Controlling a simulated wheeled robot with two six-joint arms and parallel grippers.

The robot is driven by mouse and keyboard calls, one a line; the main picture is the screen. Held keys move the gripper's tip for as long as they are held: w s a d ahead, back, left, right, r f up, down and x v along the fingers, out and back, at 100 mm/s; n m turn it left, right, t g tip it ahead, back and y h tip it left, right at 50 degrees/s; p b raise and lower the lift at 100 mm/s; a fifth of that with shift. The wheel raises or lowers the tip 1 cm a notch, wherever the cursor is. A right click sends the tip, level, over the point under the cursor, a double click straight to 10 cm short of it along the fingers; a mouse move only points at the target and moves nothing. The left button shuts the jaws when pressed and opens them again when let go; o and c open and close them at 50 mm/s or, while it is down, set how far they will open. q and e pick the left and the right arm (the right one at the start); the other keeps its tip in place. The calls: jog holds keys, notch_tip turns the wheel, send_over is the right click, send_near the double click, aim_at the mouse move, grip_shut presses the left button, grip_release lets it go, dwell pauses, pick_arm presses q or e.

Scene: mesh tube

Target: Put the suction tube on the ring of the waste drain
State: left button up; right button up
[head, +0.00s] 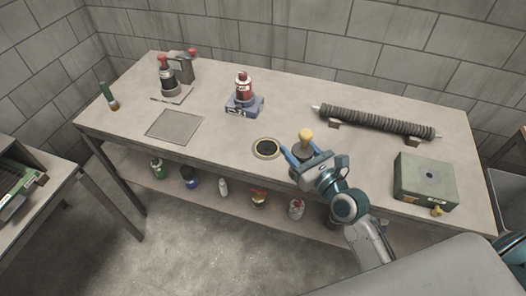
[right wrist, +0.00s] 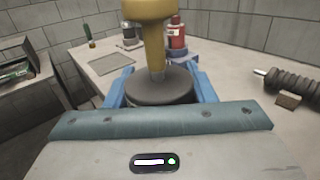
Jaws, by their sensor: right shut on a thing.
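The ribbed dark hose, which looks like the suction tube (head: 378,122), lies across two small brown blocks at the back right of the bench. Its right wrist view shows one end (right wrist: 290,83). The waste drain (head: 267,148) is a round dark opening with a pale tan ring near the bench's front edge. My right gripper (head: 300,156) is just right of the drain. Its blue fingers are shut on a yellow-handled tool (head: 306,138) with a dark round base, upright between the fingers in the right wrist view (right wrist: 157,85). My left gripper is out of view.
A green box (head: 426,181) stands at the bench's right end. A red bottle on a blue stand (head: 244,105) is behind the drain. A flat grey plate (head: 175,126) and a black-and-red device (head: 168,80) are left. Several containers stand on the lower shelf (head: 205,197).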

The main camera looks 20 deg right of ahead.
jog(key=shift+w+d+f+n+g+y+b, duration=0.15)
jog(key=shift+w+d+f+n+y+b, duration=0.1)
jog(key=shift+w+d, duration=0.2)
jog(key=shift+w+d+f+n+g+y+b, duration=0.2)
jog(key=shift+w+d+n+y, duration=0.1)
jog(key=shift+d, duration=0.2)
jog(key=w+a+f, duration=0.1)
jog(key=w+a, duration=0.1)
jog(key=w, duration=0.3)
jog(key=w+a+f+b, duration=0.1)
jog(key=w+a+f, duration=0.1)
jog(key=w, duration=0.3)
jog(key=w+a+f, duration=0.1)
jog(key=w+a, duration=0.1)
jog(key=w, duration=0.3)
jog(key=shift+f, duration=0.35)
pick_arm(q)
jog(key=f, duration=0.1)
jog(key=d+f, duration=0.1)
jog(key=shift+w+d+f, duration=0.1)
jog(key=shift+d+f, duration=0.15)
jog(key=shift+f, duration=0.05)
pick_arm(e)
jog(key=shift+f, duration=0.1)
